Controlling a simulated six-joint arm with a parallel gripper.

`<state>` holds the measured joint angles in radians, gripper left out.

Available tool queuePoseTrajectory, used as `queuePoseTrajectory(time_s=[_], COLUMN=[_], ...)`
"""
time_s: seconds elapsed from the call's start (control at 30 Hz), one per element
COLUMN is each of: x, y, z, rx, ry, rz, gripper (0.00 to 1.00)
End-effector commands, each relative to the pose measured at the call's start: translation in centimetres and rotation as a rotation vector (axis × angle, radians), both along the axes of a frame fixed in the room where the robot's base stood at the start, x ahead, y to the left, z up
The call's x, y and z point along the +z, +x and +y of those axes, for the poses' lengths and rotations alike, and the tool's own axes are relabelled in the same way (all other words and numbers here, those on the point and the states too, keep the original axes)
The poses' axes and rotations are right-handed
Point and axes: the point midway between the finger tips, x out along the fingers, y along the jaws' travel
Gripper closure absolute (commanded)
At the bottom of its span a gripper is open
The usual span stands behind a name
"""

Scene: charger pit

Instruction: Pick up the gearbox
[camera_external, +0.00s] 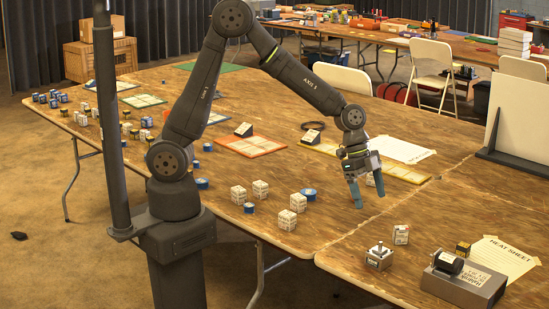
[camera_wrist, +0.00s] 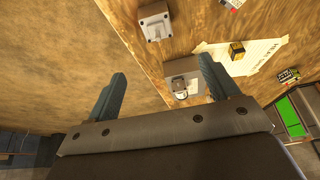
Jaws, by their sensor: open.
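A small silver block with an upright shaft, which looks like the gearbox (camera_external: 379,257), stands on the front right table near its front edge. In the wrist view the gearbox (camera_wrist: 154,22) is at the top centre, beyond the fingertips. My gripper (camera_external: 368,194) is open and empty, with its blue-grey fingers pointing down, above and to the left of the gearbox and apart from it.
A grey box with a dark motor-like part (camera_external: 463,285) sits right of the gearbox. A small white box (camera_external: 401,234), a black and yellow cube (camera_external: 462,249) and a heat sheet (camera_external: 495,259) are near. Several white cubes (camera_external: 287,220) stand left. An upright panel (camera_external: 520,125) is behind right.

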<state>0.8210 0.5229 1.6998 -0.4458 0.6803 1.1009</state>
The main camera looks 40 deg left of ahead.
Motion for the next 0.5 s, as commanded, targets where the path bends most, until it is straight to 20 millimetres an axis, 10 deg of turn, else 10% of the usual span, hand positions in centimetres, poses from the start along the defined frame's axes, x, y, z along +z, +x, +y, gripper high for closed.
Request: queuePoseTrajectory(time_s=[0.5], x=[-8.5], y=[-0.2], z=[-3.4], rx=[-0.002], ry=[0.005], rz=[0.004], gripper=[0.2])
